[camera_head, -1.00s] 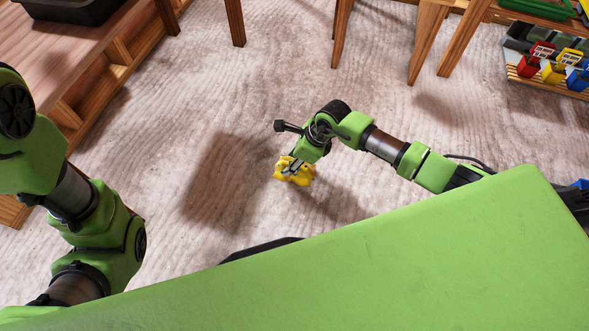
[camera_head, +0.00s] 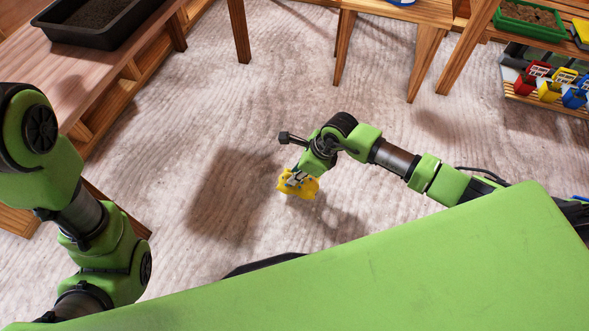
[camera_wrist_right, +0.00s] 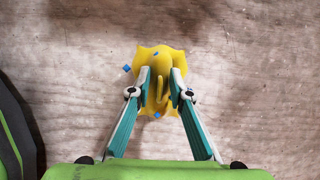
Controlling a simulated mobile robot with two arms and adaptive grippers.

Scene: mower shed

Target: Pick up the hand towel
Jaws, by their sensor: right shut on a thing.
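The hand towel (camera_head: 309,190) is yellow and bunched up, and it hangs from my right gripper (camera_head: 297,178) in the head view. In the right wrist view the towel (camera_wrist_right: 160,60) shows between and beyond the fingertips, with small blue patches on it. My right gripper (camera_wrist_right: 161,92) is shut on the towel, with a fold pinched between its two fingers. In the head view I cannot tell how high the towel is above the floor. My left arm comes in at the left, but its gripper is out of the picture.
A wooden bench (camera_head: 80,75) at upper left bears a black tray (camera_head: 95,22). Wooden table legs (camera_head: 425,60) stand at the back. Red, yellow and blue bins (camera_head: 550,88) sit on a low shelf at right. The floor (camera_head: 240,120) between is clear.

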